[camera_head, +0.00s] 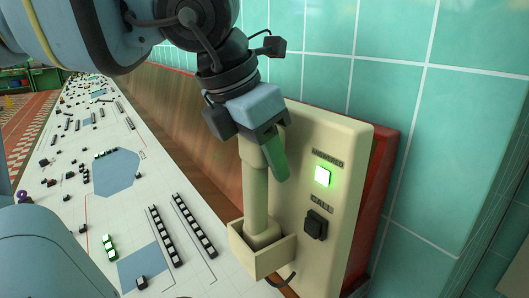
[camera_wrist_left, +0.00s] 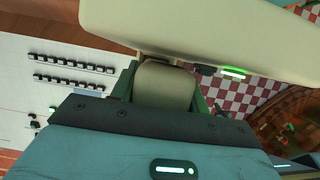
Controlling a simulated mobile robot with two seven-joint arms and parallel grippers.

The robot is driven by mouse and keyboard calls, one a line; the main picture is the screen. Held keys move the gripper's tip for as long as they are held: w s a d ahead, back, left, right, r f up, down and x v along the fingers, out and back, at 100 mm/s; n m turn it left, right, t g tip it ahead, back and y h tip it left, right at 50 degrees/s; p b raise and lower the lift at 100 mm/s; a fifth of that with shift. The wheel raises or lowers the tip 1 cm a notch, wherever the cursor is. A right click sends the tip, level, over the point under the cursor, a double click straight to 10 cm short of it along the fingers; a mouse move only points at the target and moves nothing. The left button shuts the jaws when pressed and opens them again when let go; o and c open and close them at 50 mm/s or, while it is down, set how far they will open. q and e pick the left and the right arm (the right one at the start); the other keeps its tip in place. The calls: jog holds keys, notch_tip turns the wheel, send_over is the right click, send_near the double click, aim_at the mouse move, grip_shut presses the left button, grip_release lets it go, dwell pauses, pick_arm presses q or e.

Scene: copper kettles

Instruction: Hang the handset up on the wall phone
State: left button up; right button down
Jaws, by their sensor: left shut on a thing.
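The cream wall phone (camera_head: 343,150) has a lit green "ANSWERED" lamp (camera_head: 322,176), a black "CALL" button (camera_head: 316,225) and an open-topped cradle box (camera_head: 275,262) low on its front. The cream handset (camera_head: 257,198) stands about upright, its lower end inside the cradle box. My left gripper (camera_head: 266,148) is shut on the handset's upper part. In the left wrist view the handset (camera_wrist_left: 165,88) sits between the green fingers, close to the phone body (camera_wrist_left: 200,30). Whether the handset's base rests on the box floor is hidden. My right gripper does not show.
The phone is on a red-brown backboard (camera_head: 384,185) against a teal tiled wall (camera_head: 460,130). To the left runs a long white console (camera_head: 75,180) with many black keys and blue panels. A wooden ledge (camera_head: 190,130) runs along its back.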

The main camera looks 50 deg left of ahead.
pick_arm(q)
jog(key=shift+f, duration=0.2)
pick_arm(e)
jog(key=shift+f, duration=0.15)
pick_arm(q)
jog(key=o, duration=1.5)
jog(key=shift+o, duration=0.2)
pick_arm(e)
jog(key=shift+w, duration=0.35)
pick_arm(q)
jog(key=shift+o, duration=0.2)
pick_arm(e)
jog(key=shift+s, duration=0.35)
pick_arm(q)
jog(key=shift+r, duration=0.15)
